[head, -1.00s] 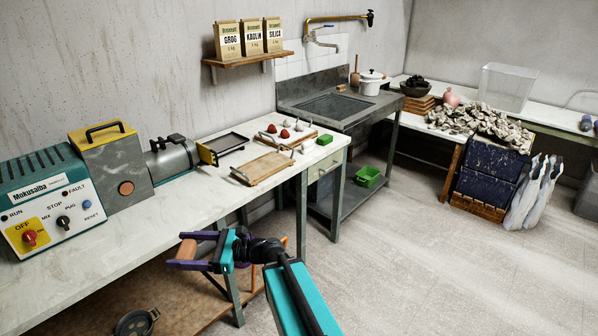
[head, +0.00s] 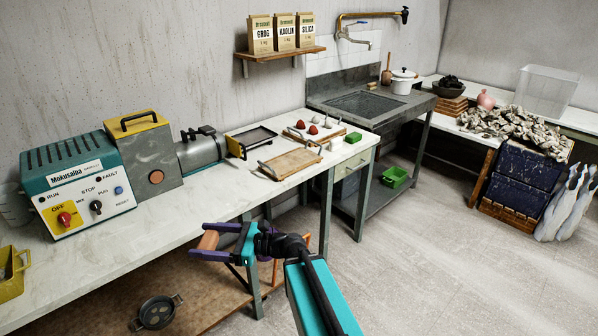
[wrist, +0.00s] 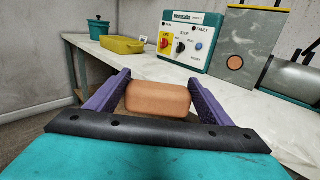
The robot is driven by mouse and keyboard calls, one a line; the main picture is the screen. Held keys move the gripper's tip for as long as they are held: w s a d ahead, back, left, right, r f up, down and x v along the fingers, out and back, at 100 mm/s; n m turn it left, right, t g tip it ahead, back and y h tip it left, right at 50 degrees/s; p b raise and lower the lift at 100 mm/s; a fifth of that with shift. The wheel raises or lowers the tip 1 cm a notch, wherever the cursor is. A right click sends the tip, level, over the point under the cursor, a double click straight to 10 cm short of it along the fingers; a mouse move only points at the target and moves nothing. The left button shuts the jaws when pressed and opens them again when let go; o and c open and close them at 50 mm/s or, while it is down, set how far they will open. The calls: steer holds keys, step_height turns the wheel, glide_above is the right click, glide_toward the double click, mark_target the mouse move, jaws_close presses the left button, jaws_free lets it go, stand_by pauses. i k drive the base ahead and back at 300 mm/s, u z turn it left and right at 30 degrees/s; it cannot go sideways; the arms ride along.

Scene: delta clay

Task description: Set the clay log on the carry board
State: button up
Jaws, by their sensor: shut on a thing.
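The clay log is a short brown cylinder (wrist: 158,98) between the two purple fingers of my gripper in the wrist view. My gripper (head: 208,240) is shut on it and holds it in front of the long bench, near the height of the bench's front edge. The log also shows in the head view (head: 208,239). The carry board (head: 290,160) is a flat wooden board with handles. It lies on the bench toward its right end, up and to the right of my gripper, with its top bare.
A teal and grey pug mill (head: 80,190) stands on the bench. A dark tray (head: 251,139) and a board with small red and white pieces (head: 315,131) lie behind the carry board. A green block (head: 353,137) is at its right.

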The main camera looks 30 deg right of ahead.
mark_target(300, 166)
steer(key=u, duration=0.3)
steer(key=i, duration=0.95)
steer(key=z, duration=0.3)
